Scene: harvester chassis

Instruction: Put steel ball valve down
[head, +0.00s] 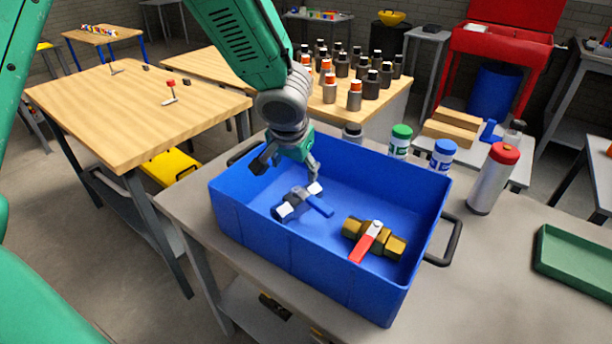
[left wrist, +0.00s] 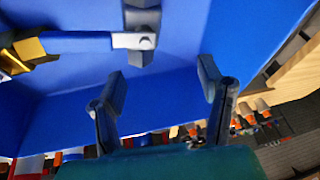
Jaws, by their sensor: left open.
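The steel ball valve (head: 290,207), with a grey body and a blue lever, lies on the floor of the blue bin (head: 262,250). In the left wrist view the valve (left wrist: 141,42) lies beyond my fingertips, with its lever pointing left. My left gripper (head: 287,172) is over the bin's back left part, just above and behind the valve. Its two fingers are spread, with nothing between them, and it also shows in the left wrist view (left wrist: 160,80). The valve is apart from the fingers in the left wrist view. My right gripper is not in view.
A brass valve with a red lever (head: 380,240) lies in the bin to the right. Bottles with green (head: 400,141) and blue (head: 443,155) caps stand behind the bin. A red-capped flask (head: 493,180) and a green tray (head: 578,257) are to the right.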

